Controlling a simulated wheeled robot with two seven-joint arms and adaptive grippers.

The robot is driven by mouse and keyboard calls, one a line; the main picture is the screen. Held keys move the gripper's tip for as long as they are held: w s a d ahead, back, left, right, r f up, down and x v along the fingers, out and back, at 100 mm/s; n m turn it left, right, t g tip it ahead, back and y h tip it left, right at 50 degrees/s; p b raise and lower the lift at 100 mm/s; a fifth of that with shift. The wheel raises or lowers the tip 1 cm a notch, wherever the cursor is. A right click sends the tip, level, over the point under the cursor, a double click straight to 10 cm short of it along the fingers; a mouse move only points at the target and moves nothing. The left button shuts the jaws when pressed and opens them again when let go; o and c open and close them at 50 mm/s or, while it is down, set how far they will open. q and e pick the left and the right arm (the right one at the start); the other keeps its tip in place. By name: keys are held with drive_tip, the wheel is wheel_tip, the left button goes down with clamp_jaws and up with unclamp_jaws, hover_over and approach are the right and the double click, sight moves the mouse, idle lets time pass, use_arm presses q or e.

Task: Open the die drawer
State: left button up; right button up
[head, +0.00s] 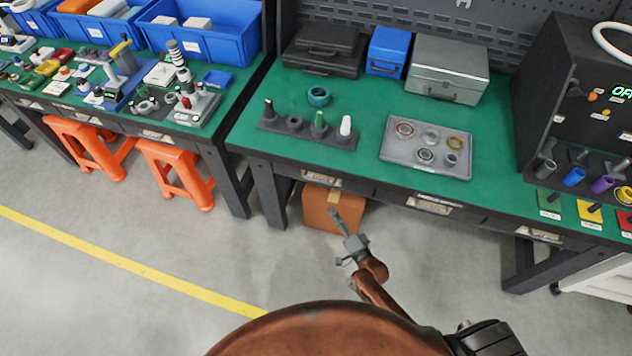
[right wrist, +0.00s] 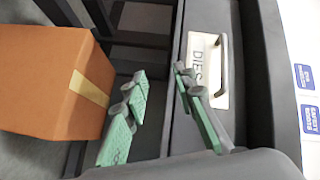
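The die drawer (right wrist: 188,18) is a dark front with a "DIES" label plate and a pale handle (right wrist: 222,75) in the right wrist view. In the head view its front (head: 321,179) is at the left of the near green table's front edge, and it looks shut. My right gripper (right wrist: 159,74) is open and empty, with two green-padded fingers. One finger overlaps the label beside the handle; whether it touches cannot be told. In the head view the right gripper (head: 334,213) appears just below the drawer. My left gripper is not in view.
A brown cardboard box (head: 320,208) stands under the table, close to the gripper; it also shows in the right wrist view (right wrist: 45,80). Other labelled drawers (head: 433,205) lie to the right. Orange stools (head: 177,172) stand at left. The floor in front is clear.

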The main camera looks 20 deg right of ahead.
sight(318, 180)
drive_tip(key=w+a+r+m+t, duration=0.1)
drive_tip(key=w+r, duration=0.2)
drive_tip(key=w+a+r+b, duration=0.1)
drive_tip(key=w+r, duration=0.2)
drive_tip(key=w+a+r+m+t+b, duration=0.1)
drive_tip(key=w+r, duration=0.3)
drive_tip(key=shift+a+m+t+y, duration=0.2)
drive_tip(key=shift+m+t+y, duration=0.1)
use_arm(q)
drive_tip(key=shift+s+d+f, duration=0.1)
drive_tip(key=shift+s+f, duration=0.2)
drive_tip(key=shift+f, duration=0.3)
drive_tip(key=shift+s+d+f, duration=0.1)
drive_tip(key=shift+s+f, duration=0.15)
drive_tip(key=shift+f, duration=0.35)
use_arm(e)
drive_tip(key=shift+w, duration=0.35)
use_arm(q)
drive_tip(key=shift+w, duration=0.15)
use_arm(e)
clamp_jaws()
